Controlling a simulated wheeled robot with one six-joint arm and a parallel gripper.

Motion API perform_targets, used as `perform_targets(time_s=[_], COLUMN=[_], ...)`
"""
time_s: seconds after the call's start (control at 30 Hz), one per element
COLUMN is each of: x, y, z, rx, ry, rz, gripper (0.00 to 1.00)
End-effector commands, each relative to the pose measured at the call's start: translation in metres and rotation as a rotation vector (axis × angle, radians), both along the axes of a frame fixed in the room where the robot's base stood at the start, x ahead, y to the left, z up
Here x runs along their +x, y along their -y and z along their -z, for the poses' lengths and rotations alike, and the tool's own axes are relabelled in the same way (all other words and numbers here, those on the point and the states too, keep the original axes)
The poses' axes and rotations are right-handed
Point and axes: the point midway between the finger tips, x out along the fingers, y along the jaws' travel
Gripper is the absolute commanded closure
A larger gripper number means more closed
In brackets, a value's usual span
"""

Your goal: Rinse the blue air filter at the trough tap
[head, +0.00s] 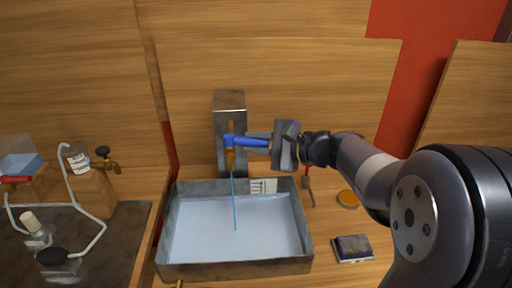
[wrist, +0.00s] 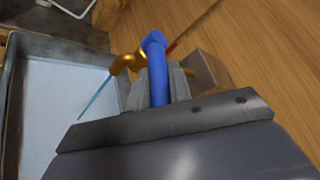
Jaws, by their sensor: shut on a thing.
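My gripper (head: 262,142) is shut on the blue tap lever (head: 240,141), which points sideways from the brass tap (head: 230,158). In the wrist view the lever (wrist: 157,75) lies between both fingers (wrist: 160,92). A thin blue stream (head: 234,205) falls from the spout into the metal trough (head: 286,268), and it also shows in the wrist view (wrist: 97,98). A flat dark-blue block with a pale edge (head: 353,247) lies on the wood right of the trough. It may be the air filter; I cannot tell for sure.
A grey post (head: 229,100) stands behind the tap. An orange-topped round thing (head: 348,198) and a red-handled tool (head: 308,186) lie right of the trough. At left are bottles, white tubing (head: 75,200) and a clear box with blue contents (head: 22,165).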

Motion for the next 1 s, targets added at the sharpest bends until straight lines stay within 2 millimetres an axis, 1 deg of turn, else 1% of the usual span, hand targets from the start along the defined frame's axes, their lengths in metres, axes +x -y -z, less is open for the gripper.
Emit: perform_targets(time_s=[0.13,0.43,0.47,0.7,0.73,1.0], x=[-0.0026,-0.0026,-0.0025,-0.0025,-0.0025,-0.0034], y=[-0.0006,-0.0003,-0.0004,-0.0004,-0.0004,0.0013], z=[0.0006,0.0000,0.0000,-0.0001,-0.0001,-0.0004], rx=[0.000,0.001,0.001,0.001,0.001,0.001], ry=[0.002,-0.001,-0.001,-0.001,-0.001,0.000], rz=[0.033,0.037,0.037,0.037,0.037,0.038], gripper=[1.00,1.00,0.79,0.60,0.59,0.59])
